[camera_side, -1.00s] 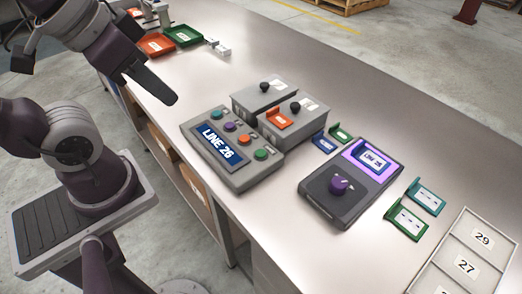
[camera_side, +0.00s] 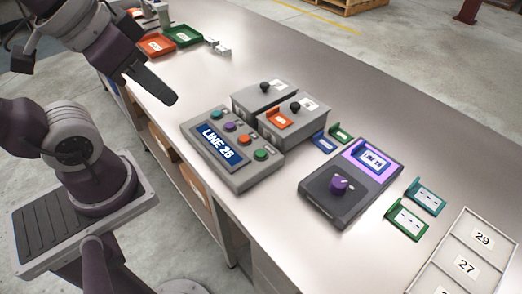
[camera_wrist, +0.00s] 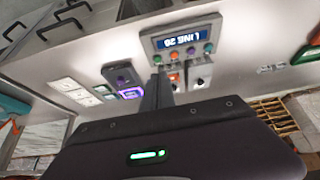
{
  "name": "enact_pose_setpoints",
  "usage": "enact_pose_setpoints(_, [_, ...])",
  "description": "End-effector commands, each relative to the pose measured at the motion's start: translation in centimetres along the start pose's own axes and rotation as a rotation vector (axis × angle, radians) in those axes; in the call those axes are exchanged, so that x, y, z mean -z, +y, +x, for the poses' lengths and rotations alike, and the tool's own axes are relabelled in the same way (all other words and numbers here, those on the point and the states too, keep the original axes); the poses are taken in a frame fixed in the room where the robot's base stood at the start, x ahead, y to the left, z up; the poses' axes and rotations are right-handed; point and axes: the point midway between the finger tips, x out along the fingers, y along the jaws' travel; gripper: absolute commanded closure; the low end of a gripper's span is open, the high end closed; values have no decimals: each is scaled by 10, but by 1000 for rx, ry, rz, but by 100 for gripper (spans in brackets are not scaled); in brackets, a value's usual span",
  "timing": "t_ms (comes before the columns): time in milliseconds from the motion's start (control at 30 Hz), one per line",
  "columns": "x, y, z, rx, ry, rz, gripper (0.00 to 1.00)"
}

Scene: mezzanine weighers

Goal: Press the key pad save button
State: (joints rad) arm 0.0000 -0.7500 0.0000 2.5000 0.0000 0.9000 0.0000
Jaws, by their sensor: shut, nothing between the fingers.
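The key pad (camera_side: 235,175) is a grey box on the bench with a blue display reading "LINE 26". Beside the display is a row of round buttons: teal (camera_side: 213,115), purple (camera_side: 228,127), orange (camera_side: 243,139) and green (camera_side: 260,154). I cannot read which button is save. In the wrist view the key pad (camera_wrist: 150,42) appears upside down, beyond the fingertips. My gripper (camera_side: 172,100) is shut and empty, above the bench to the upper left of the key pad and apart from it. Its dark fingers (camera_wrist: 157,78) also show in the wrist view.
Two grey boxes with black knobs (camera_side: 265,87) stand close behind the key pad. A dark device with a purple knob (camera_side: 340,184) is to the right. Small card holders (camera_side: 409,222) and a numbered tray (camera_side: 452,251) lie farther right. Bare bench (camera_side: 335,90) lies behind.

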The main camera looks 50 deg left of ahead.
Motion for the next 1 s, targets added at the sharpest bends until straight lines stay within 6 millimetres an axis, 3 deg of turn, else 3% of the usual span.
enact_pose_setpoints(733, [5, -5, 2, 19, 8, 11, 100])
enact_pose_setpoints(867, [33, -30, 16, 116, 58, 86, 100])
enact_pose_setpoints(1000, [86, -67, 39, 261, 148, 282, 100])
